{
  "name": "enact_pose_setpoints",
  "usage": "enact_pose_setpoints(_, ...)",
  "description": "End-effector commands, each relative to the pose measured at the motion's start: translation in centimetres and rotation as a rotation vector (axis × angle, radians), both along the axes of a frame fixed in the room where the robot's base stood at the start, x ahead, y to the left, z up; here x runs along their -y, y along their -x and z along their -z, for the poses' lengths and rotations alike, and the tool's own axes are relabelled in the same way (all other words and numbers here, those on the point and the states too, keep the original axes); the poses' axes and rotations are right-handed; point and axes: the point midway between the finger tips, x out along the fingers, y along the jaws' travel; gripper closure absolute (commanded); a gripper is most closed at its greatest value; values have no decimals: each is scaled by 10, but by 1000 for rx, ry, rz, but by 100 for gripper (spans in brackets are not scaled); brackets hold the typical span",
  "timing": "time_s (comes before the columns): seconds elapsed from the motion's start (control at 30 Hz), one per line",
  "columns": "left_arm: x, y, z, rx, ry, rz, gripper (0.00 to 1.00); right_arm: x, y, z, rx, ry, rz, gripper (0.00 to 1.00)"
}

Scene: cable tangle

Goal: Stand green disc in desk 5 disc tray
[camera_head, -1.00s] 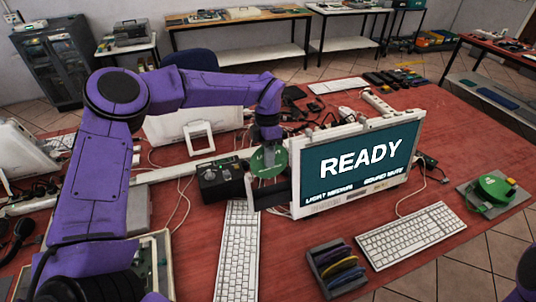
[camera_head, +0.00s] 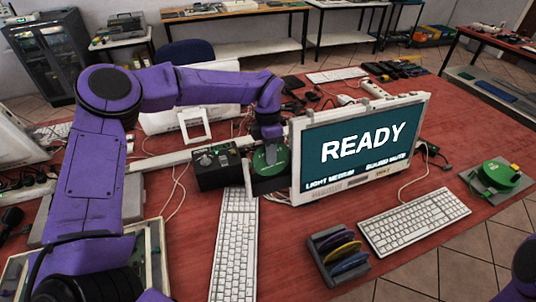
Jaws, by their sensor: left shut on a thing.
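My left gripper (camera_head: 267,137) is shut on the green disc (camera_head: 277,158) and points down, just left of the monitor. The disc is held up on edge, its face partly toward the camera, and the gripper hides its upper part. The disc tray (camera_head: 322,262) is a dark slotted rack on the red desk, in front of the monitor and between the two keyboards. Several discs stand in it, among them a yellow one (camera_head: 342,252) and a purple one (camera_head: 332,242). My right gripper is not in view; only purple parts of my right arm show at the lower right.
The monitor reading READY (camera_head: 360,145) stands close right of the held disc. A black box (camera_head: 215,168) is close left. White keyboards (camera_head: 235,245) and (camera_head: 413,222) flank the tray. A green reel (camera_head: 497,177) sits at the right edge. Cables lie behind.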

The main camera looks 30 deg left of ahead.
Motion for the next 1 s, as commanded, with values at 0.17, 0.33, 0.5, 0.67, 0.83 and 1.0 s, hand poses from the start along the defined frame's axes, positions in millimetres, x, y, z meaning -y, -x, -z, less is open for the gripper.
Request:
enact_pose_setpoints(0.17,-1,15,27,-62,-19,13,100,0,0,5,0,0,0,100)
enact_pose_setpoints(0.33,-1,15,28,-62,-19,14,64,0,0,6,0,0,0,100)
enact_pose_setpoints(0.5,-1,16,28,-62,-20,14,60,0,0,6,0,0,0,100)
enact_pose_setpoints(0.67,-1,15,27,-60,-20,15,60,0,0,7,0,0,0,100)
enact_pose_setpoints(0.83,-3,11,1,-43,-18,12,60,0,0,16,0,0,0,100)
enact_pose_setpoints(1.0,-7,3,-49,-14,-12,4,60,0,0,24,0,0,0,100)
